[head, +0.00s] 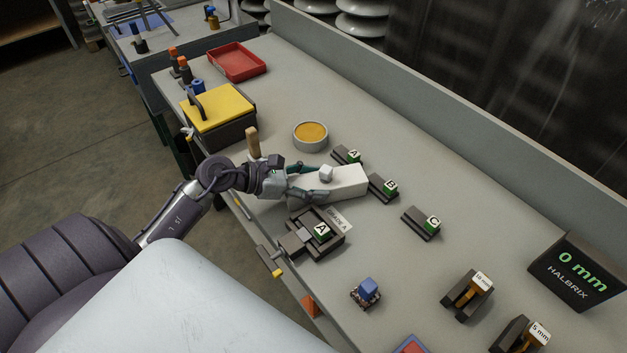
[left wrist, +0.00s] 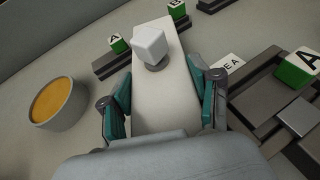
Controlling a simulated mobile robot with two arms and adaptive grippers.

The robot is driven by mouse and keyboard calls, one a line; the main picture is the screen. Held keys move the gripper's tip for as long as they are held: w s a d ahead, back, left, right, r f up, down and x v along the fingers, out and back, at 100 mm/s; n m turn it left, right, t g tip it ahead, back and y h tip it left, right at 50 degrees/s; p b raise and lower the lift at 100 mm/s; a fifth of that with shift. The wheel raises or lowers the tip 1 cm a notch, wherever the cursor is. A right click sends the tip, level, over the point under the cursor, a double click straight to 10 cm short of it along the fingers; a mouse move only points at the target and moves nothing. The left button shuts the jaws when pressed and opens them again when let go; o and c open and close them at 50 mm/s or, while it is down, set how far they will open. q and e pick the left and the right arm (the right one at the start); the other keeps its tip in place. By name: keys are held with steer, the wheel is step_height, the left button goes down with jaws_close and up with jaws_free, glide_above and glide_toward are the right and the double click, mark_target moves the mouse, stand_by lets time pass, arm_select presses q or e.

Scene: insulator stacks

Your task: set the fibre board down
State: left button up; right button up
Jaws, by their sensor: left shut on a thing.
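The fibre board (head: 348,184) is a long pale block with a small white cube-shaped knob on top. My left gripper (head: 318,183) is shut on it, with the fingers along its two long sides. In the left wrist view the board (left wrist: 165,100) lies between the teal finger pads of the left gripper (left wrist: 165,85), and its far end points away from the wrist. I cannot tell whether its underside touches the bench. My right gripper is not in view.
A dark fixture with a green A block (head: 321,231) is just in front of the board. Dark holders marked A (head: 352,156), B (head: 388,188) and C (head: 431,223) stand behind and right. A bowl of orange material (head: 310,133) is behind. Bench right of the board is partly clear.

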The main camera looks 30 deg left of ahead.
arm_select(q)
steer(key=o, duration=1.3)
steer(key=shift+c, duration=0.2)
